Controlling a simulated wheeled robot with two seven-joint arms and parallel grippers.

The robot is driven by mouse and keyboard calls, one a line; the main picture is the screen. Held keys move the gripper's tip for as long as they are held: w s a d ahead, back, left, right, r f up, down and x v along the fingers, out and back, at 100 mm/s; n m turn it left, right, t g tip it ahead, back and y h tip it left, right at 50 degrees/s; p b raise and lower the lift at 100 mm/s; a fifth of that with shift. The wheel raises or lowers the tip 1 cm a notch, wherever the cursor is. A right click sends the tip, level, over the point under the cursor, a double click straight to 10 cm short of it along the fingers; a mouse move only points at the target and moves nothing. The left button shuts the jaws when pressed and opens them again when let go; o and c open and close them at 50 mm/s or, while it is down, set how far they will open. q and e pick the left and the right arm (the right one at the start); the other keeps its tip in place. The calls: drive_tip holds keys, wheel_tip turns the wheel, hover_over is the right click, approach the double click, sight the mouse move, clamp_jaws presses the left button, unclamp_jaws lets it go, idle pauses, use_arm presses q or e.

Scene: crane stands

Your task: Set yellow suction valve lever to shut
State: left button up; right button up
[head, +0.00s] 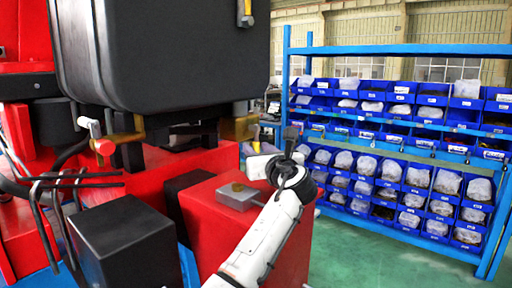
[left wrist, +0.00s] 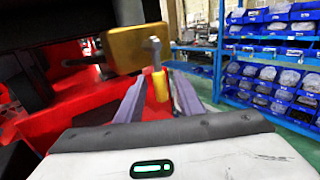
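The yellow suction valve (left wrist: 137,48) has a grey lever stem with a yellow handle (left wrist: 160,86), hanging down almost upright in the left wrist view. My left gripper (left wrist: 157,82) is open, with one finger on each side of the handle; the right finger looks closer to it. I cannot tell whether either finger touches. In the head view the valve body (head: 239,128) is under the black tank, with my left gripper (head: 257,150) just to its right. The fingers are small and partly hidden there. My right gripper is not in view.
The black tank (head: 165,50) overhangs the valve. A red box (head: 215,215) with a grey plate on top and a black box (head: 120,240) stand below. Another brass fitting (head: 105,147) is at left. Blue shelves with bins (head: 400,135) stand behind; green floor is clear before them.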

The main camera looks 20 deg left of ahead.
use_arm(q)
drive_tip(key=shift+w+a, duration=0.4)
drive_tip(key=shift+w, duration=0.1)
clamp_jaws()
drive_tip(key=p, duration=0.2)
drive_tip(key=shift+s+a+r+m+g+p, duration=0.1)
drive_tip(key=shift+s+r+m+g+p, duration=0.1)
drive_tip(key=shift+r+m+g+p, duration=0.15)
drive_tip(key=shift+s+m, duration=0.2)
drive_tip(key=shift+m, duration=0.05)
drive_tip(key=shift+s+a+f+m+g, duration=0.1)
drive_tip(key=shift+s+f+m+g, duration=0.1)
drive_tip(key=shift+m+g, duration=0.1)
drive_tip(key=shift+h, duration=0.4)
